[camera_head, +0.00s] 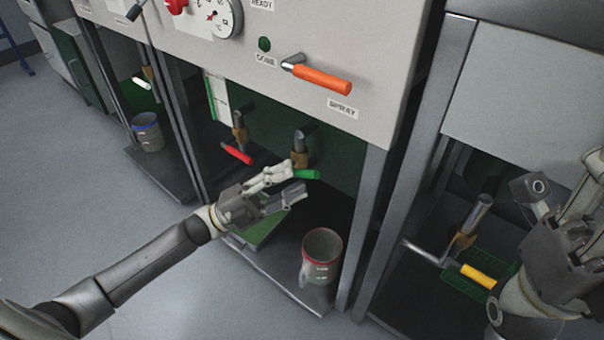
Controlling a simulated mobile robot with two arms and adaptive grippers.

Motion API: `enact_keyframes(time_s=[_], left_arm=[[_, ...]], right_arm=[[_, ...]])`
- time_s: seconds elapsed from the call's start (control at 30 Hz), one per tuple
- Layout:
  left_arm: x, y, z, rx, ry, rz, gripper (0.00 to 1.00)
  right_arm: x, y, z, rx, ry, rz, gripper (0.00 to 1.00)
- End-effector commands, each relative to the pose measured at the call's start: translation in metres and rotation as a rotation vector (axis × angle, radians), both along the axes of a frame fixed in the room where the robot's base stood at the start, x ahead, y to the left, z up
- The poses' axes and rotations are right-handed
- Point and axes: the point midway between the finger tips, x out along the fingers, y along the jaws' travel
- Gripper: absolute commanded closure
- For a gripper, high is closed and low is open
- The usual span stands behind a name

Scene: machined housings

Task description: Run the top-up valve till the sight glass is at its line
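My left gripper (298,182) is in front of the middle bay. Its fingers are spread, with the upper finger at the green valve handle (306,174); I cannot tell whether they touch. The brass tap (300,155) above that handle is partly visible. A second tap with a red handle (237,153) is to its left. A narrow upright white and green strip (217,98), which looks like the sight glass, is at the bay's left; its level and line are too small to read. No top-up label is readable. My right gripper (566,190) is at the right edge, partly cut off.
A red-rimmed jug (321,256) stands on the bay floor below the green handle. An orange lever (322,80) marked SPRAY and a dial gauge (222,17) are on the panel above. A yellow-handled valve (478,276) is at right, a blue-rimmed jug (147,131) at left.

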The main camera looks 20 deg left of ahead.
Motion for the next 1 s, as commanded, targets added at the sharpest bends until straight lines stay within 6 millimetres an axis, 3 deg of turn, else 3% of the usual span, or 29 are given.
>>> enact_keyframes(time_s=[0.2, 0.4, 1.0], left_arm=[[-0.022, 0.037, -0.023, 0.003, 0.003, 0.003, 0.63], [-0.034, 0.057, -0.034, 0.0, 0.0, 0.001, 0.63], [-0.038, 0.062, -0.037, 0.0, -0.002, 0.0, 0.63]], right_arm=[[0.0, 0.0, 0.0, -0.001, 0.001, 0.0, 0.6], [0.0, 0.0, 0.0, -0.002, 0.001, 0.0, 0.6], [0.0, 0.0, 0.0, -0.003, 0.001, 0.001, 0.6]])
